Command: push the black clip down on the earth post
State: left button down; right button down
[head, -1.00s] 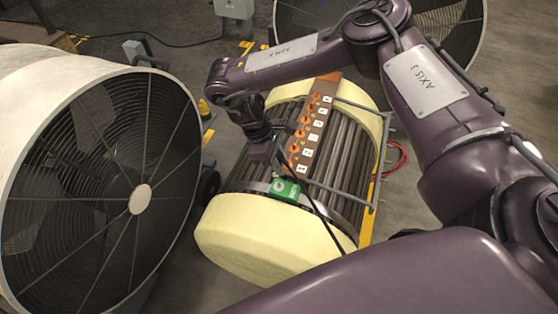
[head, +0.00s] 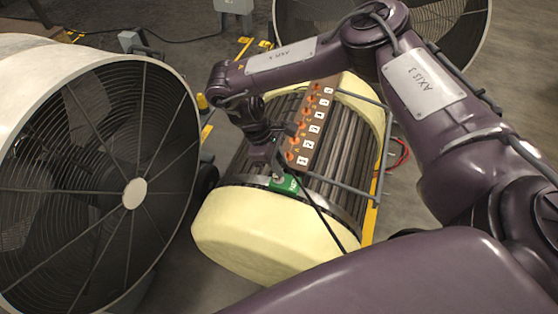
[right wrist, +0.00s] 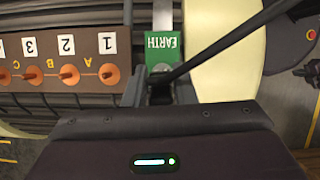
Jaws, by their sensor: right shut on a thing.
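The rotor's green EARTH plate (head: 289,185) sits on a metal band near the cream end ring; it also shows in the right wrist view (right wrist: 164,48). My right gripper (head: 272,170) is right at this plate and covers part of it in the head view. In the right wrist view its two fingers (right wrist: 160,92) are shut on the black clip (right wrist: 160,86), whose black cable (right wrist: 225,42) runs off to the upper right. The clip is at the plate's edge. The earth post is mostly hidden by the clip and fingers, so I cannot tell how far down the clip sits. My left gripper is out of view.
A brown terminal board (head: 313,125) with orange posts and numbered labels lies along the rotor beside the gripper. A grey tube frame (head: 340,190) runs along the rotor's right side. A large caged fan (head: 130,195) stands close at left. Floor shows at right.

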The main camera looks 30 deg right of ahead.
jog(key=shift+f, duration=0.45)
dwell(0.4)
jog(key=c, duration=1.1)
grip_release()
jog(key=shift+r, duration=0.1)
jog(key=v, duration=0.7)
jog(key=shift+r+p, duration=0.3)
jog(key=shift+p, duration=0.1)
jog(key=shift+a, duration=0.15)
